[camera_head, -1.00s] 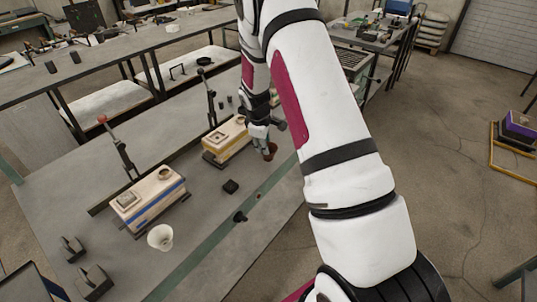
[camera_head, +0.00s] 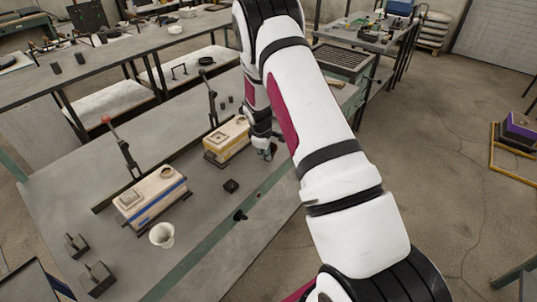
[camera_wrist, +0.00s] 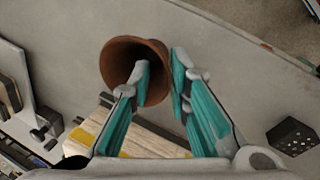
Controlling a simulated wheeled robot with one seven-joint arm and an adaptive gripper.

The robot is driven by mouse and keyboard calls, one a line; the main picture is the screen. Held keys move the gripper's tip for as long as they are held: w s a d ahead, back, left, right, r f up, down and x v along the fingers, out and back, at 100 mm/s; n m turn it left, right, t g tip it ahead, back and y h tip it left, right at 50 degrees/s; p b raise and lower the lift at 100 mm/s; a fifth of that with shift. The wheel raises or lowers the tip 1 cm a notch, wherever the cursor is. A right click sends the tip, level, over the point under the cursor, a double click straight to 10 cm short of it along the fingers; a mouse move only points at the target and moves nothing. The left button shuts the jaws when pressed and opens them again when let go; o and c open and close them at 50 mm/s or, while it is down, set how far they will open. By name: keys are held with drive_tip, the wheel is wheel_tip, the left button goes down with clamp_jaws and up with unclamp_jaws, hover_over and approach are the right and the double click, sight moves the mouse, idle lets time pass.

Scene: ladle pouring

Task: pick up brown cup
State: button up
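The brown cup (camera_wrist: 118,52) shows in the wrist view with its wide mouth towards the camera. My gripper (camera_wrist: 161,70) is at the cup, with its fingers apart. The left finger reaches into the mouth and the right finger is outside, so the cup's wall lies between them. I cannot tell whether either finger touches the wall. In the head view my gripper (camera_head: 267,154) is low over the table past the yellow-marked box; the cup is mostly hidden there by the gripper and arm.
Two boxes, one yellow-marked (camera_head: 228,140) and one blue-striped (camera_head: 152,198), stand on the grey table. A white cup (camera_head: 162,236) is in front of the blue-striped one. A small black block (camera_head: 231,186) lies between. Upright levers stand behind the boxes.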

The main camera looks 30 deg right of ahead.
clamp_jaws()
drive_tip(key=shift+r, duration=0.1)
drive_tip(key=shift+r, duration=0.4)
wheel_tip(320, 180, up, 3)
drive_tip(key=shift+f+b, duration=0.1)
drive_tip(key=shift+b, duration=0.45)
drive_tip(key=s+a, duration=0.3)
drive_tip(key=s, duration=0.4)
drive_tip(key=s+a+r, duration=0.1)
drive_tip(key=s+a, duration=0.2)
drive_tip(key=s, duration=0.5)
drive_tip(key=shift+w+r, duration=0.1)
drive_tip(key=shift+r, duration=0.05)
